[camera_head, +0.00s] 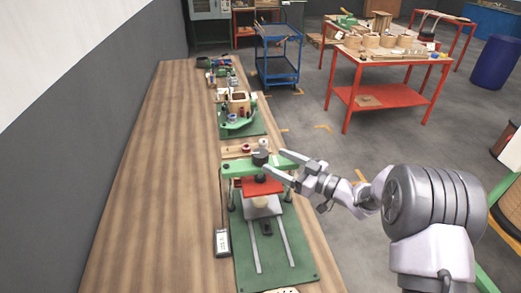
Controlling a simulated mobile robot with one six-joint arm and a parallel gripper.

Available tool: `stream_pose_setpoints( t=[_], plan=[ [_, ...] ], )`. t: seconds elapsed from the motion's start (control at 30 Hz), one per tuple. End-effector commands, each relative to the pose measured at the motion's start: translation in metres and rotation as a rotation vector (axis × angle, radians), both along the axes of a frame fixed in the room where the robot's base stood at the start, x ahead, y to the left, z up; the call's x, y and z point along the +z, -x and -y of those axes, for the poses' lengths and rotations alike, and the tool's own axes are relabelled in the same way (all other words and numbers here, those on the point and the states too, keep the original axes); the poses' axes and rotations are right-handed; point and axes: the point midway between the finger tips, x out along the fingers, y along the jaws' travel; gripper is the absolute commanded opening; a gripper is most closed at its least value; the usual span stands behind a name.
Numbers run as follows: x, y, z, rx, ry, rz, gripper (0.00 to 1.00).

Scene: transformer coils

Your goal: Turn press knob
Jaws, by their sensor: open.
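The green press (277,243) stands on the wooden bench, with a red plate and a grey block under its crossbar. The press knob (261,158) is a dark round piece on top of the crossbar. My gripper (272,164) reaches in from the right, with its two fingers spread open. The fingertips are at the right side of the knob; I cannot tell whether they touch it. Nothing shows between the fingers.
A small device with a display (222,242) sits at the press's left. Another green-based fixture (240,122) stands behind it. The bench's left side (150,200) is bare wood. A blue cart (278,60) and a red table (385,97) stand beyond.

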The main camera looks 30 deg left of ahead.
Motion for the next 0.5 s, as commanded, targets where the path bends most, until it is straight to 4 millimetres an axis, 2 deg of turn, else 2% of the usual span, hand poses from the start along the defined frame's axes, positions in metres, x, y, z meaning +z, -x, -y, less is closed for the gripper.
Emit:
stream_pose_setpoints(
  t=[0.1,0.2,0.33,0.5],
  plan=[
    [0.003,0.002,0.031,-0.003,0.0,0.0,0.68],
    [0.002,0.005,0.05,-0.003,0.0,0.0,0.68],
    [0.001,0.007,0.065,-0.001,0.0,0.001,0.68],
    [0.0,0.008,0.069,0.001,-0.001,0.001,0.68]
  ],
)
